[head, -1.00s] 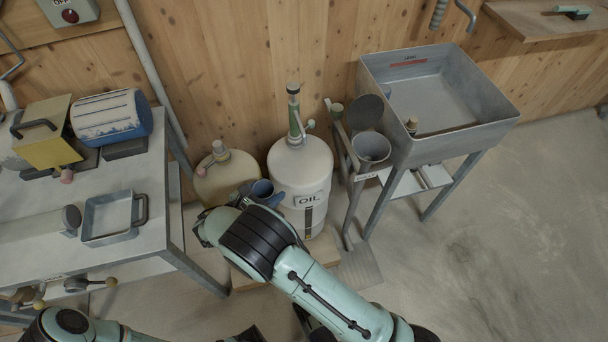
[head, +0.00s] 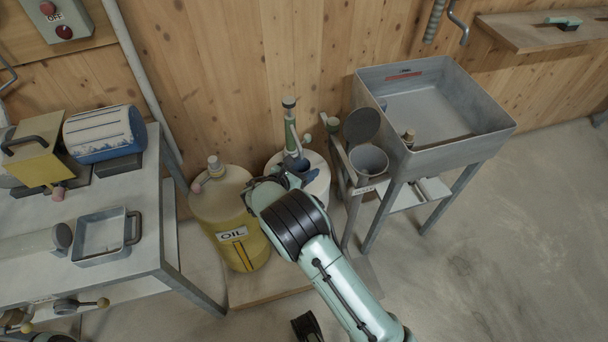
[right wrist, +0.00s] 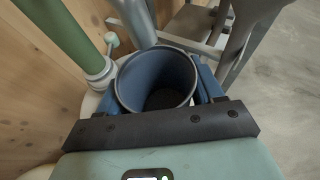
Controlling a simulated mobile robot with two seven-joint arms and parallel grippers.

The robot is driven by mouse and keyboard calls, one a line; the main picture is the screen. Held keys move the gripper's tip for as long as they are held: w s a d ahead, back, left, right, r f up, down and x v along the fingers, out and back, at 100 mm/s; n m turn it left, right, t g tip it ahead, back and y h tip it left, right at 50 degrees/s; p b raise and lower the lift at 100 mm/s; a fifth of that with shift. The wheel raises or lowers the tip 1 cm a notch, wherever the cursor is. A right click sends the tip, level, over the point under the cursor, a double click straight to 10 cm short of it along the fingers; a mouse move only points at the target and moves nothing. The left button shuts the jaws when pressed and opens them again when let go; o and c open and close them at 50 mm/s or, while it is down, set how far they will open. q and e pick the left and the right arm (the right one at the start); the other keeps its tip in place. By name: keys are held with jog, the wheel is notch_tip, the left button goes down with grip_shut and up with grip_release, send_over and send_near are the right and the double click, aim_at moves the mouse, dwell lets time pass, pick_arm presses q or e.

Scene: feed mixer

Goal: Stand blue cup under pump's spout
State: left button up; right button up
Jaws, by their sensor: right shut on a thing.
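The blue cup (right wrist: 150,96) is in my right gripper (right wrist: 157,84), which is shut on it. The cup looks upright and its open mouth shows in the right wrist view. In the head view the cup (head: 301,167) is small and partly hidden, just in front of the pump (head: 291,135). The pump stands on a white drum (head: 318,186), mostly hidden by my right arm. In the right wrist view a grey pipe (right wrist: 137,22), seemingly the spout, meets the cup's far rim. I cannot tell whether it is above or behind the rim.
A yellow OIL drum (head: 222,212) stands left of the white one. A grey bin (head: 369,160) and a sink (head: 430,95) stand to the right. A metal bench (head: 140,235) with a small tray (head: 104,250) is at left. The floor at right is clear.

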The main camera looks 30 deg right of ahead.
pick_arm(q)
jog(key=shift+w+a+f+t+b, duration=0.3)
jog(key=shift+w+f+b, duration=0.25)
jog(key=shift+w, duration=0.25)
pick_arm(e)
jog(key=shift+d+f, duration=0.15)
jog(key=shift+f, duration=0.75)
jog(key=shift+d+f, duration=0.1)
jog(key=shift+f, duration=0.8)
jog(key=shift+f, duration=0.1)
jog(key=o, duration=1.1)
pick_arm(q)
jog(key=shift+w+f, duration=0.1)
jog(key=shift+f, duration=0.05)
